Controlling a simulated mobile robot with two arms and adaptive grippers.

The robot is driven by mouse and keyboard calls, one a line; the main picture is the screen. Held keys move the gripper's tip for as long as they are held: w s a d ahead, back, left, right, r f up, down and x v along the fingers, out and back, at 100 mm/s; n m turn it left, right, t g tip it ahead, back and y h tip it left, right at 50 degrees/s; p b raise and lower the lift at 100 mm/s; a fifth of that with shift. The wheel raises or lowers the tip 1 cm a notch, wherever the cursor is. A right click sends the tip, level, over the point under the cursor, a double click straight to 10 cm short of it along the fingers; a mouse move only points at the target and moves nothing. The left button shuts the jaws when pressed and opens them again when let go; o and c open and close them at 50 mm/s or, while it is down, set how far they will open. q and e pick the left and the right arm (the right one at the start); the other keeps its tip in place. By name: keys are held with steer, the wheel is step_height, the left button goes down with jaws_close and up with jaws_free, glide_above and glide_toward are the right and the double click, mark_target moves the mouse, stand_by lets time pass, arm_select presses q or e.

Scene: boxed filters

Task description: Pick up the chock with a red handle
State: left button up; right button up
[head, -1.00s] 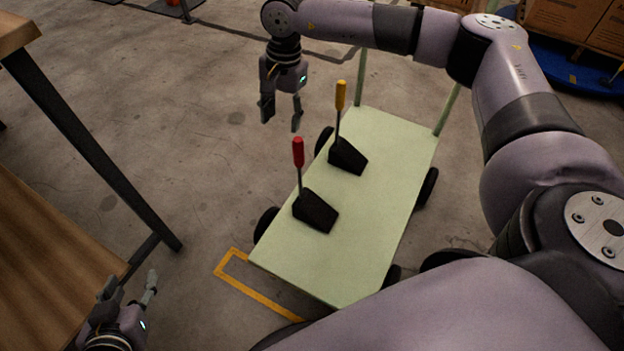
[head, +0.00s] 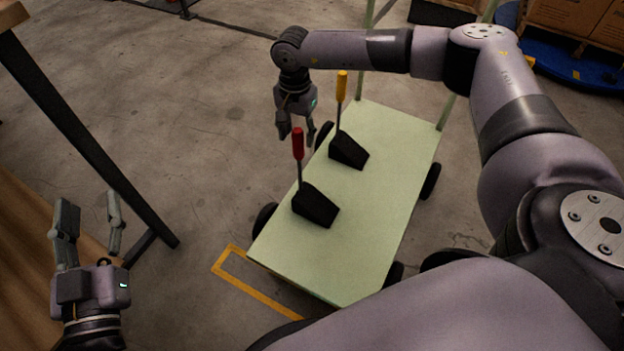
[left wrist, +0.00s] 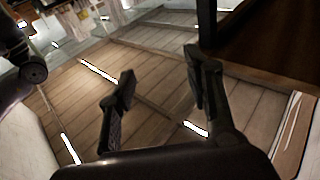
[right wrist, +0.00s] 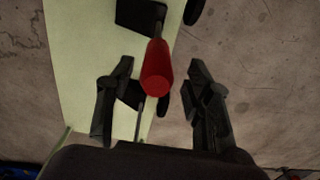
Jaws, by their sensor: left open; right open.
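The chock with a red handle (head: 316,206) is a black wedge standing on the pale green cart (head: 350,250), with a thin rod up to its red grip (head: 298,144). My right gripper (head: 297,130) is open, pointing down just behind the red grip in the head view. In the right wrist view the red grip (right wrist: 157,68) shows end-on, around the middle between the open fingers (right wrist: 160,85), with nothing held. My left gripper (head: 90,212) is open and empty at the lower left, fingers pointing up.
A second black chock with a yellow handle (head: 348,151) stands behind on the cart. A wooden table (head: 30,265) with a dark metal leg (head: 85,125) is at left. The cart's front part is clear. Boxes (head: 570,30) are at the back right.

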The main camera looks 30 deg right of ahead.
mark_target(298, 149)
steer(key=f, duration=0.1)
steer(key=f+b, duration=0.1)
steer(key=f, duration=0.1)
steer(key=f+b, duration=0.1)
steer(key=f, duration=0.1)
steer(key=shift+s+a+f, duration=0.1)
steer(key=shift+s+a, duration=0.1)
steer(key=shift+s, duration=0.15)
arm_select(q)
steer(key=s+r+t+h, duration=0.1)
steer(key=s+r+t, duration=0.2)
steer(key=r+t, duration=0.2)
step_height(298, 149, up, 3)
steer(key=shift+s+d+r+t+h, duration=0.1)
steer(key=shift+s+d+t+h, duration=0.05)
steer(key=shift+s+t+h, duration=0.2)
arm_select(e)
steer(key=shift+f, duration=0.15)
arm_select(q)
steer(key=shift+w, duration=0.1)
arm_select(e)
jaws_close()
